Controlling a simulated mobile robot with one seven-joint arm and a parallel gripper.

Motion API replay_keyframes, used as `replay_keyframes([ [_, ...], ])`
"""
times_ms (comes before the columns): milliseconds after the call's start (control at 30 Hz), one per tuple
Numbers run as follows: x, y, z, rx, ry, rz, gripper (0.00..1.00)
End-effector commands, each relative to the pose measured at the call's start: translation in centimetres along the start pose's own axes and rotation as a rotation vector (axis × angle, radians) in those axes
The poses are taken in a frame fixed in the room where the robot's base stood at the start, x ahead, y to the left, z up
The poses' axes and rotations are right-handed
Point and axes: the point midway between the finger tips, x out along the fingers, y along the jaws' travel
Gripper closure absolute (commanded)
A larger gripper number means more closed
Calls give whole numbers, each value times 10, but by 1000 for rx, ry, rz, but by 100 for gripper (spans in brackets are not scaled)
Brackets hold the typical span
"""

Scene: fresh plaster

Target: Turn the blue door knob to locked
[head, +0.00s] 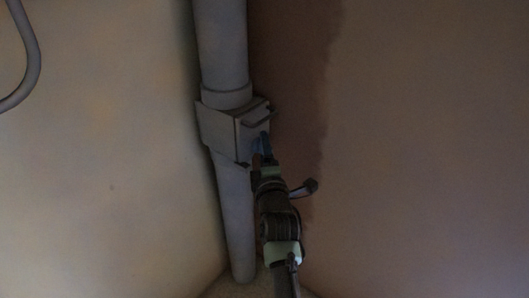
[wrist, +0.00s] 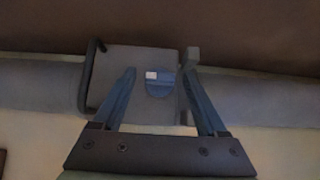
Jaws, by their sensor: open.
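The blue door knob (wrist: 160,88) sits on the grey front of a box, with a small white mark at its upper left edge. The box (wrist: 115,65) also shows in the head view (head: 221,131), fixed around a pipe. My gripper (wrist: 158,72) is open, with one blue finger on each side of the knob in the wrist view. I cannot tell whether the fingers touch the knob or stand in front of it. In the head view my gripper (head: 264,148) is at the box's right face, and the knob is mostly hidden there.
A thick grey pipe (head: 221,45) runs up and down through the box in a corner between two walls. A thin bar handle (wrist: 86,78) stands out at the box's left in the wrist view. A curved pipe (head: 31,60) is at the upper left. The right wall (head: 430,150) is clear.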

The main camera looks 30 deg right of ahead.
Motion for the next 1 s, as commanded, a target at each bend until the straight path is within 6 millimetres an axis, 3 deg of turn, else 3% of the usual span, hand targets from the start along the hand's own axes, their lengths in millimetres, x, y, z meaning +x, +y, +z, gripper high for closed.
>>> replay_keyframes([
  [100,0,0,0,0,0,0,29],
  [500,0,0,0,-1,0,0,100],
  [1000,0,8,1,88,-1,-90,100],
])
